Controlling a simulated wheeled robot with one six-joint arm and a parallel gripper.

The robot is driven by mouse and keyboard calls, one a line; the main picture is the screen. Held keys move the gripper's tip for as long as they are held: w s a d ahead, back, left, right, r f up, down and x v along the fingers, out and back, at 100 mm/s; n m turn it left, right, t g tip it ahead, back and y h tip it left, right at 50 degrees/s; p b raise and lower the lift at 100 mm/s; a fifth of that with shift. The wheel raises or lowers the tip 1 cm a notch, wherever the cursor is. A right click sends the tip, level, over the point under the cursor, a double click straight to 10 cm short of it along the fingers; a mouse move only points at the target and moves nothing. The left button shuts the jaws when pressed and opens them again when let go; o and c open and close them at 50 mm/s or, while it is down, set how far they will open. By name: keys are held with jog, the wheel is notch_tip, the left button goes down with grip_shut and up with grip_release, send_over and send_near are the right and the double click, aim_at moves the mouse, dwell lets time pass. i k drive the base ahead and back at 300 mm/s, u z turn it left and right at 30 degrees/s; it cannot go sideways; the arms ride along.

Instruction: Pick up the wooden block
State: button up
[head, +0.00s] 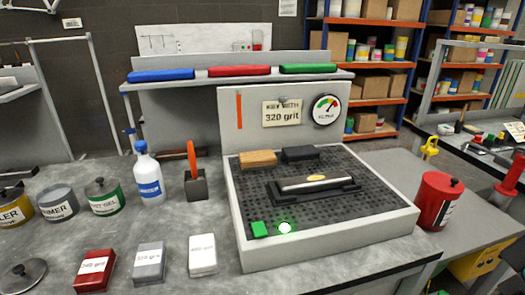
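The wooden block (258,158) is tan and lies flat near the back left of the black perforated bed, inside the pale raised rim of the booth tray (330,242). A dark block (300,153) lies just to its right. In front of them, a dark holder (292,194) bears a long silvery piece (317,184) with a yellowish spot on top. No gripper shows in the head view, so its state is hidden.
An upright panel with a gauge (326,109) rises behind the bed. Grit boxes (149,262) lie in front. A red can (438,200) stands right of the tray.

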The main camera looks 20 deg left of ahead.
aim_at(248, 162)
jog(key=u, duration=0.5)
jog(key=i, duration=0.8)
jog(key=u, duration=0.6)
